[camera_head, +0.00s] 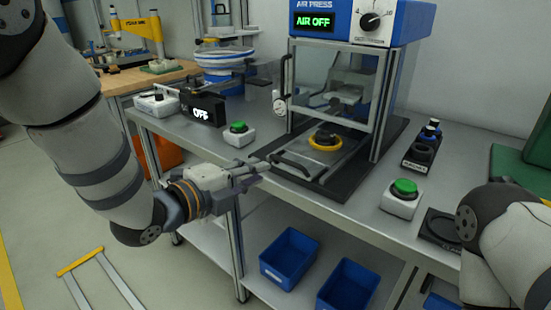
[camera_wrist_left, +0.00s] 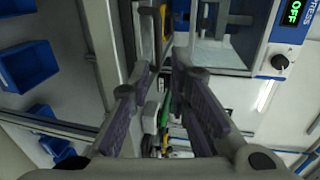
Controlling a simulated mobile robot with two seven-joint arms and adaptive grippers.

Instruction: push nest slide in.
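The nest slide (camera_head: 306,166) sticks out of the front of the air press, with a dark bar handle (camera_head: 290,166) at its near end. A yellow ring nest (camera_head: 325,146) with a dark part in it sits on the slide at the press opening. My left gripper (camera_head: 262,171) is at the bench's front edge, just left of the handle; I cannot tell whether it touches. In the left wrist view its two fingers (camera_wrist_left: 163,74) are apart with nothing clearly between them. My right arm shows at the lower right, its gripper out of frame.
The air press (camera_head: 355,20) reads AIR OFF. Green buttons stand left (camera_head: 238,132) and right (camera_head: 402,193) of it. A dark stand (camera_head: 423,148) and a black round fixture (camera_head: 440,229) are at the right. Blue bins (camera_head: 288,258) sit on the lower shelf.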

